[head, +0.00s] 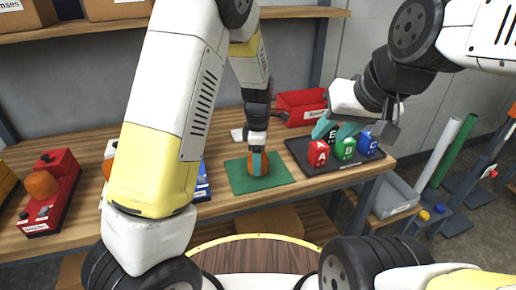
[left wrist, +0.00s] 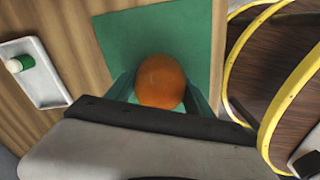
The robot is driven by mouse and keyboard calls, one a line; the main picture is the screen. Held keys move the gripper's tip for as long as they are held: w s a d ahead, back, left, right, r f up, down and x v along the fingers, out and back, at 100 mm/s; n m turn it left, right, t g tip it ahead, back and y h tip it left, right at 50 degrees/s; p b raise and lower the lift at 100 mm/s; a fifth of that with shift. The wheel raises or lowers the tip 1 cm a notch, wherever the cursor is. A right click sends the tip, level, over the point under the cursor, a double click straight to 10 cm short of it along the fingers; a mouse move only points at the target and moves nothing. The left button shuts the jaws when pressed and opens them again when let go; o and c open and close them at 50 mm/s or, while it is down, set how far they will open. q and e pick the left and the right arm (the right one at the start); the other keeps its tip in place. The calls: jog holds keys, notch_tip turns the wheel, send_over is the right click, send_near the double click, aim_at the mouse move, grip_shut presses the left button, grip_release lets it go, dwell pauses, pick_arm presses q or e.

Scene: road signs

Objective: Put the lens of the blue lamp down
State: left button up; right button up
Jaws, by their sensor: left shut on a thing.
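My left gripper (head: 258,163) is shut on an orange round lens (head: 265,168), with a teal finger on either side of it. The lens (left wrist: 161,82) also shows between the fingers in the left wrist view. It is over the green mat (head: 240,180) on the bench, low down; I cannot tell whether it touches the mat. The blue lamp (head: 203,188) is mostly hidden behind my left arm; only part of its blue base shows. My right gripper (head: 336,130) is open and empty, near the lettered blocks.
A red lamp (head: 60,195) with an orange lens stands at left. A dark tray (head: 300,152) holds red, green and blue lettered blocks. A red bin (head: 300,107) is behind it. A small white tray (left wrist: 52,90) lies beside the mat.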

pick_arm(q)
jog(key=shift+f, duration=0.2)
jog(key=shift+f, duration=0.25)
jog(key=o, duration=1.3)
jog(key=shift+o, duration=0.2)
